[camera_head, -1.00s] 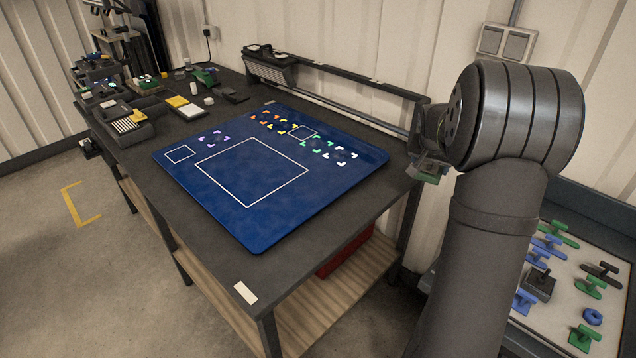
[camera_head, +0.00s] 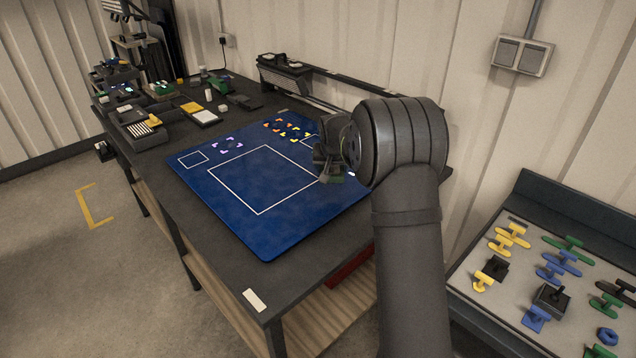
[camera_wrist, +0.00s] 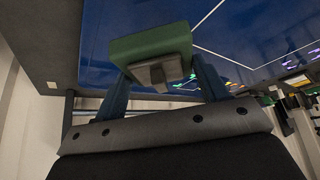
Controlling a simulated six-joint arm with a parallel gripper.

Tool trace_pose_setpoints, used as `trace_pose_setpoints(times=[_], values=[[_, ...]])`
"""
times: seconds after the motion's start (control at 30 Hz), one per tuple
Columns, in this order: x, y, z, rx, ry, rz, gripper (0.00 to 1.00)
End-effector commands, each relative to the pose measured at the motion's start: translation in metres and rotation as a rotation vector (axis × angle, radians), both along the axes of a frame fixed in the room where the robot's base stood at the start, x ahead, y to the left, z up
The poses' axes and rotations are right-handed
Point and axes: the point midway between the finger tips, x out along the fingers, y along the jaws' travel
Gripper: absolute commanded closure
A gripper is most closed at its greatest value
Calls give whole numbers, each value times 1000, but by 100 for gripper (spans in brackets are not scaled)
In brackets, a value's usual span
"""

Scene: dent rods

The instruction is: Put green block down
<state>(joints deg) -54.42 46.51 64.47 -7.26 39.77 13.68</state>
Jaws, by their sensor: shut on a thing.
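The green block (camera_wrist: 150,42) is between the two fingers of my gripper (camera_wrist: 160,75) in the wrist view, with a dark grey part on its near side. My arm hides the right end of the mat.
A tilted tray (camera_head: 515,270) with yellow, blue, green and black pieces stands at the right. Small boxes and tools crowd the table's far left end. A dark rail unit (camera_head: 285,72) runs along the back. The mat's middle is clear.

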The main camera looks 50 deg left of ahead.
Motion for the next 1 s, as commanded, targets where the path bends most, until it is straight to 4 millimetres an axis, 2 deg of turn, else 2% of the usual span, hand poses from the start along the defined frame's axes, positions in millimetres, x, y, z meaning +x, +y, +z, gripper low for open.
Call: trace_pose_setpoints(times=[0.1,0.3,0.43,0.67,1.0], values=[[-11,23,-16,-1,0,3,60],[-18,42,-27,1,0,-1,60],[-19,43,-35,0,0,-1,60],[-19,42,-66,0,0,-1,60],[-18,42,-70,2,-1,-1,60]])
